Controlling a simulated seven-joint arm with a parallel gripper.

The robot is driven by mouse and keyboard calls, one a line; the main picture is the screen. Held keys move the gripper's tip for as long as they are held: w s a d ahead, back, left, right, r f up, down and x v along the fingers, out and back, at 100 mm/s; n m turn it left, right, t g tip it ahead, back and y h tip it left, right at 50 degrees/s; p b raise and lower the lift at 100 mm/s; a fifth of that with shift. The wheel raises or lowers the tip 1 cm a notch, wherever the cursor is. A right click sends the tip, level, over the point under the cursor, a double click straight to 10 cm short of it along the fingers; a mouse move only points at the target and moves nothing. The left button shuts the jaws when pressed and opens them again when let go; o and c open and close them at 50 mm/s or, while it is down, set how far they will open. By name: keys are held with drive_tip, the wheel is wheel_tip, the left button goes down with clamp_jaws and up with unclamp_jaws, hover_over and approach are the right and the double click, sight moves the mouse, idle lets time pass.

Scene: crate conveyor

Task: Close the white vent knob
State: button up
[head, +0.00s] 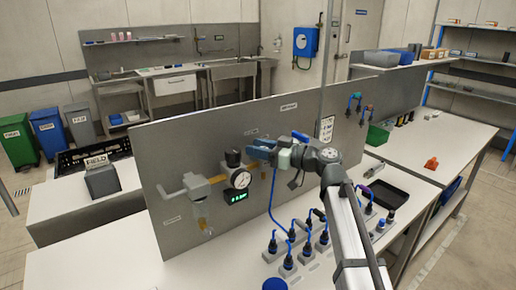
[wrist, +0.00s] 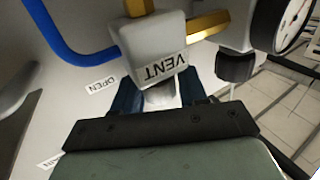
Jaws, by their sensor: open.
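The white vent knob (wrist: 161,97) shows in the wrist view just below a grey block marked VENT (wrist: 160,50). My gripper (wrist: 161,92) is open, with a blue finger on each side of the knob. I cannot tell whether the fingers touch it. An OPEN label (wrist: 102,86) is on the panel to the left of the block. In the head view my gripper (head: 258,150) is at the grey upright panel (head: 300,108), to the right of the gauge, and the knob is hidden there.
A round gauge (head: 241,179) and a green display (head: 236,197) are left of my gripper. A blue hose (head: 272,198) hangs below it. Several black plugs with blue cables (head: 300,240) stand on the white bench. A black tray (head: 384,189) lies to the right.

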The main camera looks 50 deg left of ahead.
drive_tip(key=shift+s+a, duration=0.1)
drive_tip(key=shift+a, duration=0.1)
drive_tip(key=shift+c, duration=0.4)
drive_tip(key=c, duration=0.6)
drive_tip(key=shift+n+g+h, duration=0.4)
drive_tip(key=shift+n+g, duration=0.1)
drive_tip(key=shift+g, duration=0.2)
drive_tip(key=shift+s+n+g, duration=0.1)
drive_tip(key=shift+n+g, duration=0.2)
drive_tip(key=shift+g, duration=0.1)
drive_tip(key=o, duration=0.7)
drive_tip(key=shift+d, duration=0.1)
